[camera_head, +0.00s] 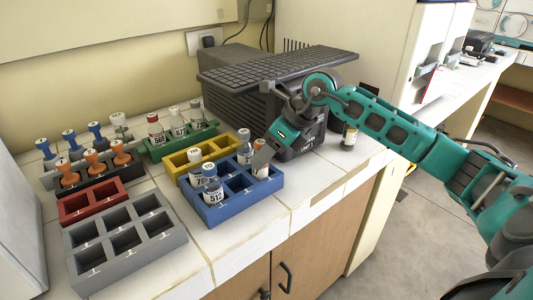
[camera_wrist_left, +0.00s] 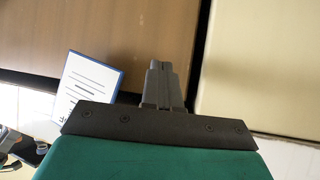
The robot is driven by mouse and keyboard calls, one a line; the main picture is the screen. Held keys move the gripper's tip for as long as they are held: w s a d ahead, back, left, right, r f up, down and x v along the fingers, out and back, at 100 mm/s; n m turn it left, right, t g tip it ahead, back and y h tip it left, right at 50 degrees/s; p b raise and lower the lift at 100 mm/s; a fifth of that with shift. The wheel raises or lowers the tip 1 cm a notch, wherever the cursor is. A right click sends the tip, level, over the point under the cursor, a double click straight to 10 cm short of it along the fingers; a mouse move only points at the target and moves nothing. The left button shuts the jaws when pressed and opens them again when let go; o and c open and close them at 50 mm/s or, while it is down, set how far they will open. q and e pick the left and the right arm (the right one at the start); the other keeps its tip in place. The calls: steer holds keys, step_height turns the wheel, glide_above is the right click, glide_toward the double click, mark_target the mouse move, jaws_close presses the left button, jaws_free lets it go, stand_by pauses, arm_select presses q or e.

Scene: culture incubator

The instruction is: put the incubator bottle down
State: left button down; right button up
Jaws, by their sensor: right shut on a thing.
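My right gripper (camera_head: 262,158) reaches in from the right, pointing down at the back right corner of the blue rack (camera_head: 240,210). Two grey-blue-capped bottles are in the same rack, one at the front left (camera_head: 212,188) and one at the back (camera_head: 245,152). My left gripper (camera_wrist_left: 158,68) shows only in the left wrist view, fingers together and empty.
Yellow (camera_head: 183,177), green (camera_head: 158,152), red (camera_head: 92,205) and grey (camera_head: 125,240) racks stand to the left. A dark ribbed machine (camera_head: 235,95) stands behind. The grey rack is empty.

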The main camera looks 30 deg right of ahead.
steer(key=o, duration=1.2)
steer(key=shift+c, duration=0.2)
steer(key=v, duration=1.2)
